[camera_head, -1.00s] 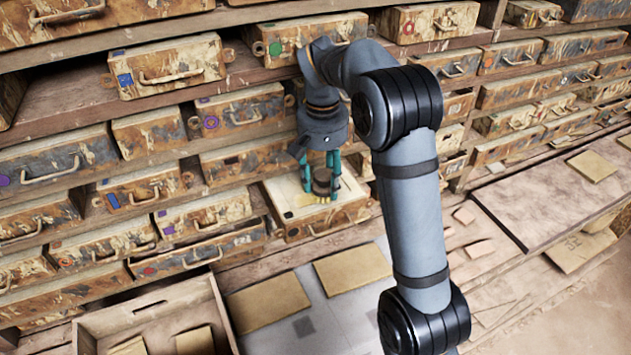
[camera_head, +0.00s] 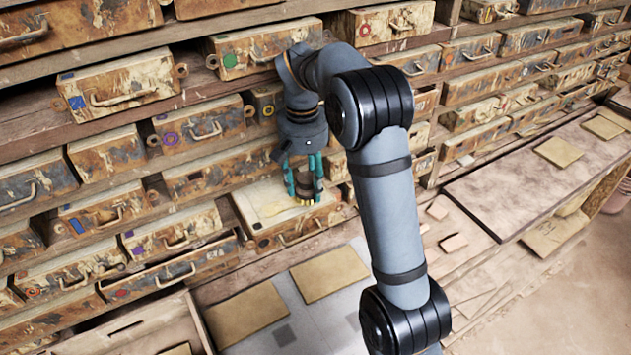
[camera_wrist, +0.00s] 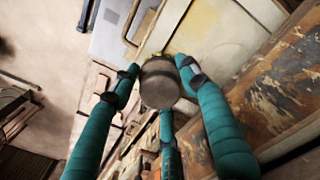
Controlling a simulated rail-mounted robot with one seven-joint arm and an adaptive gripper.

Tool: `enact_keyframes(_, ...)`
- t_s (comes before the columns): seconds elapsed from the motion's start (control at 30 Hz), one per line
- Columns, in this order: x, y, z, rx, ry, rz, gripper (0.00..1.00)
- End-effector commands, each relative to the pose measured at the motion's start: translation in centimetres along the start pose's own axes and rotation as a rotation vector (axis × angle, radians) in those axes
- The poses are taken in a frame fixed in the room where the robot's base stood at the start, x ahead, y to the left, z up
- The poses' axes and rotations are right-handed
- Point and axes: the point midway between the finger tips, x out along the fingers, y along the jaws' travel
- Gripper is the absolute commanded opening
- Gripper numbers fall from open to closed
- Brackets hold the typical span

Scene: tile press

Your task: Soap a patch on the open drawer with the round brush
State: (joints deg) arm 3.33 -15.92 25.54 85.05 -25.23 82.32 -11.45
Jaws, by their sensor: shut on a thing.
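The open drawer (camera_head: 262,222) sticks out from the shelf wall and has a pale, flat top. My gripper (camera_head: 304,188) is shut on the round brush (camera_wrist: 160,85), a dark brown, round-bodied brush with yellowish bristles. The brush stands roughly upright over the right part of the drawer's pale top. Its bristles are at or very near the surface; contact cannot be told for sure. A yellowish patch (camera_head: 278,212) lies on the pale top, left of the brush. The wrist view also shows a yellowish area (camera_wrist: 200,20) beyond the brush.
Rows of worn drawers with handles fill the shelves around. Tan tiles (camera_head: 330,272) lie on the grey bench below the open drawer. A wooden tray (camera_head: 150,325) stands at the lower left. A long board (camera_head: 530,185) lies on the right.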

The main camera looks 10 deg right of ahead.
Motion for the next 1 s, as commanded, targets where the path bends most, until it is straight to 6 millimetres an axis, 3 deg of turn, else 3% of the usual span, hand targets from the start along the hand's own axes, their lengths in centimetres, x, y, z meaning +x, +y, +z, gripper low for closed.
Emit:
enact_keyframes(0.03,0.3,-1.4,0.4,-0.017,-0.006,-0.003,0.23)
enact_keyframes(0.1,0.3,-2.0,0.6,-0.016,-0.007,-0.003,0.23)
enact_keyframes(1.0,-0.1,-6.8,2.3,-0.012,-0.010,-0.002,0.23)
